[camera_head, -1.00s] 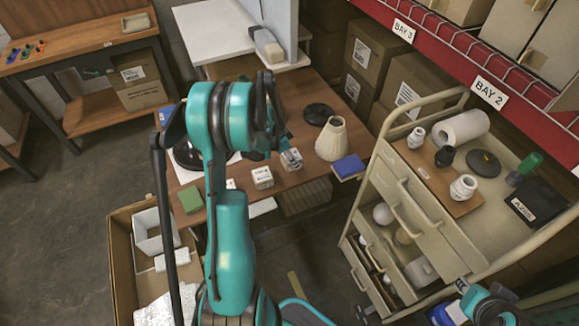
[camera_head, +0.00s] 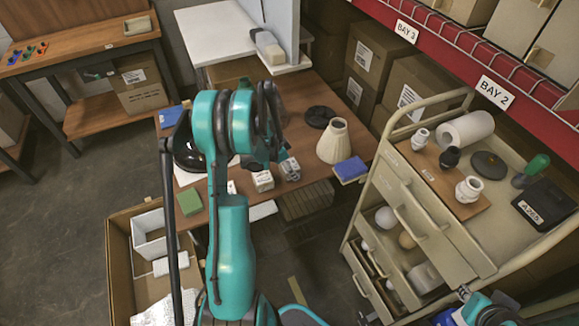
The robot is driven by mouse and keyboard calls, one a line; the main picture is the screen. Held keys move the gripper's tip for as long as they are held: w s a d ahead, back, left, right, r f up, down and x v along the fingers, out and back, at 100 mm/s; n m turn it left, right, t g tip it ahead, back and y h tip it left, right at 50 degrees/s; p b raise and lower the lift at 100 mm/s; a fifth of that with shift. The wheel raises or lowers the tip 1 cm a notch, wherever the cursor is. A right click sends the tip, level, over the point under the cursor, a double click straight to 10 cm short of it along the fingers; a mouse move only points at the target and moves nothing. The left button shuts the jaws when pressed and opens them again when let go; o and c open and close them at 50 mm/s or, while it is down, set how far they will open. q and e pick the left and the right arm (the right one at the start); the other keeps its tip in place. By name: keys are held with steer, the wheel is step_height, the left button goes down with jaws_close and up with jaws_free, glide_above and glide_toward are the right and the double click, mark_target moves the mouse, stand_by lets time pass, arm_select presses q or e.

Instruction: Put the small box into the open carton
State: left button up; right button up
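The open carton (camera_head: 119,262) stands on the floor at the lower left, with white packing pieces inside. A small white box (camera_head: 263,182) with dark print stands near the table's front edge. Another small box (camera_head: 290,170) stands just right of it. A third white piece shows partly behind my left arm. I cannot tell which small box the task means. My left gripper (camera_head: 281,157) is close to the small boxes, largely hidden by its own arm; its fingers cannot be made out. My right gripper (camera_head: 464,293) is at the lower right edge, its fingers too small to read.
A cream lampshade (camera_head: 333,142), black disc (camera_head: 319,115), blue box (camera_head: 350,169) and green block (camera_head: 189,201) are on the wooden table (camera_head: 312,172). A beige drawer cart (camera_head: 431,216) with lamp parts stands at the right. Grey floor (camera_head: 68,224) is clear at the left.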

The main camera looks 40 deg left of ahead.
arm_select(q)
steer(key=shift+r, duration=0.25)
steer(key=p+v, duration=0.4)
steer(key=v, duration=0.7)
steer(key=shift+s+r, duration=0.2)
steer(key=shift+r, duration=0.15)
steer(key=shift+a, duration=0.1)
